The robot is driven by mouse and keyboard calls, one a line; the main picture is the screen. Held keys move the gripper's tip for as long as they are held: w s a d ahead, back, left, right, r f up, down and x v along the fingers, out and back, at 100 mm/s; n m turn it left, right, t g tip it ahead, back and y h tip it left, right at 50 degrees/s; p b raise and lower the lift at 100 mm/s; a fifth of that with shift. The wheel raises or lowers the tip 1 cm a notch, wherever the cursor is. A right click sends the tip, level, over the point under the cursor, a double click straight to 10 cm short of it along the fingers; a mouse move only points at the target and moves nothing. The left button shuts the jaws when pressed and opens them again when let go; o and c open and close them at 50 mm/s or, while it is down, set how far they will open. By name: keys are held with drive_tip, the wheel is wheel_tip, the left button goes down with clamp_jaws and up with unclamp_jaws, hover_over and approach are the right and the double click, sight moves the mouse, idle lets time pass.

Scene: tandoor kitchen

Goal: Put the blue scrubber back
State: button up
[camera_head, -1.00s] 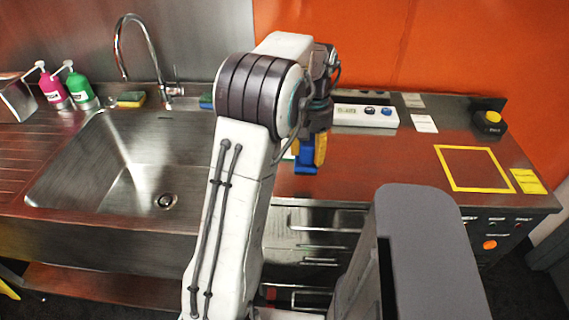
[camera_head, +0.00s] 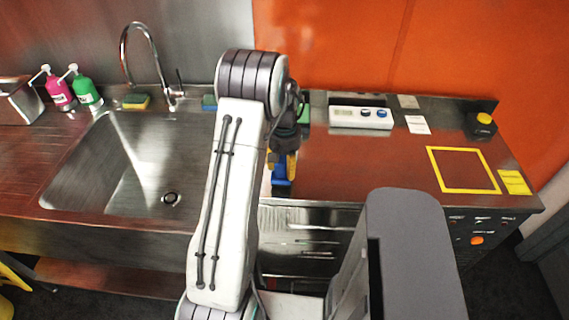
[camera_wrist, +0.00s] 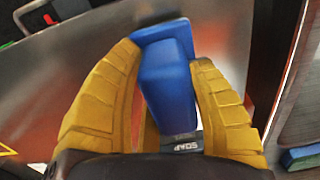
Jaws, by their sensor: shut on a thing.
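My gripper (camera_head: 284,160) has yellow fingers and hangs over the steel counter just right of the sink. It is shut on the blue scrubber (camera_wrist: 168,85), which sits between both fingers in the wrist view. The scrubber has a wider far end and a dark label reading "SOAP" near my palm. In the head view the scrubber's lower end (camera_head: 281,188) shows below the fingers. My arm hides part of the counter and sink edge behind it.
The empty sink (camera_head: 125,165) is on the left, with a tap (camera_head: 150,60), a yellow-green sponge (camera_head: 136,101) and a partly hidden blue item (camera_head: 209,102) along its back. A white control box (camera_head: 360,117) and yellow square outline (camera_head: 463,188) are on the right counter.

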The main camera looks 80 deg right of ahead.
drive_tip(key=shift+f, duration=0.75)
drive_tip(key=shift+f, duration=0.15)
drive_tip(key=o, duration=1.1)
